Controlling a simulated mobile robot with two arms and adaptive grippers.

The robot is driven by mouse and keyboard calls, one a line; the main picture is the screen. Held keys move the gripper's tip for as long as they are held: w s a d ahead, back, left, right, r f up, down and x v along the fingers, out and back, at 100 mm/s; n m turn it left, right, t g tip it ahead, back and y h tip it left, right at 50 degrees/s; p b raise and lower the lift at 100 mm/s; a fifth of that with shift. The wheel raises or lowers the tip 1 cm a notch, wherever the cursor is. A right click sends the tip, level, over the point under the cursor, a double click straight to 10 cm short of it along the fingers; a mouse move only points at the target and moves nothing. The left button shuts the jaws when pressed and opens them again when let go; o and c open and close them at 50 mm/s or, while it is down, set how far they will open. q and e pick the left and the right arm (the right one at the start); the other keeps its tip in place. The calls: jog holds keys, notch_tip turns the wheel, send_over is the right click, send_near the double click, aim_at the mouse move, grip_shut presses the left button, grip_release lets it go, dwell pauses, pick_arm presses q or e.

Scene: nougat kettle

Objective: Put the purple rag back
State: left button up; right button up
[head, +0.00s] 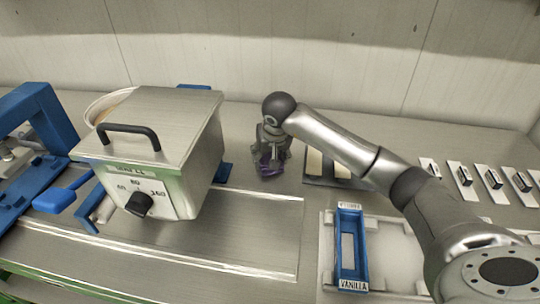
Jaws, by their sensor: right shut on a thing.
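The purple rag (266,166) is a small dark purple bundle in the middle of the head view, right of the kettle. My right gripper (269,158) points down and is shut on it. The gripper covers much of the rag, and I cannot tell whether the rag touches the counter. My left gripper is not in view.
The nougat kettle (185,130), with a black handle and dial, stands left of the gripper. A blue tray labelled vanilla (350,284) is at front right. A dark-edged board (312,182) lies just right of the gripper, and several white cards with dark pieces (462,180) lie far right.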

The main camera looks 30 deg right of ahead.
jog(key=shift+f, duration=0.45)
jog(key=shift+f, duration=0.2)
jog(key=o, duration=1)
jog(key=shift+r, duration=0.1)
jog(key=shift+r, duration=0.45)
jog(key=b+v, duration=0.1)
jog(key=v, duration=1)
jog(key=shift+s, duration=0.3)
